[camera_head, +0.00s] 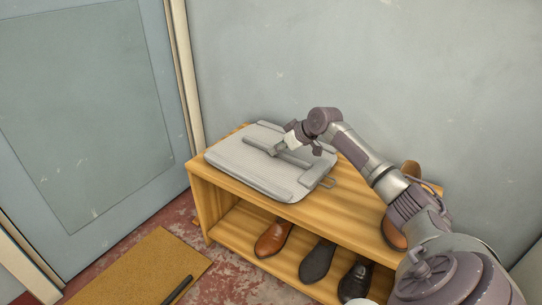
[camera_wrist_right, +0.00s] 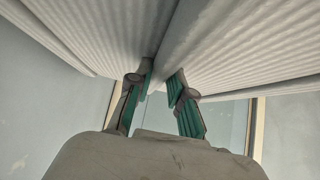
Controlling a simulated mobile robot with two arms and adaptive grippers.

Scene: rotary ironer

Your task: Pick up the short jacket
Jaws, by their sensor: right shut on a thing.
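The short jacket (camera_head: 255,178) looks like a flat, folded pale grey ribbed garment lying on top of the wooden shoe bench. My right gripper (camera_head: 279,150) reaches in from the right and is at the raised strip along the jacket's middle. In the right wrist view the green-padded fingers (camera_wrist_right: 161,88) are shut on a fold of the ribbed jacket (camera_wrist_right: 215,45), which fills the upper part of that view. The exact pinch is partly hidden by the fabric. My left gripper is not in view.
The wooden bench (camera_head: 225,188) stands against the grey wall. Brown (camera_head: 273,238) and dark (camera_head: 317,261) shoes sit on its lower shelf. More brown shoes (camera_head: 393,234) are at its right, partly behind my arm. A tan mat (camera_head: 140,268) lies before the door (camera_head: 85,110).

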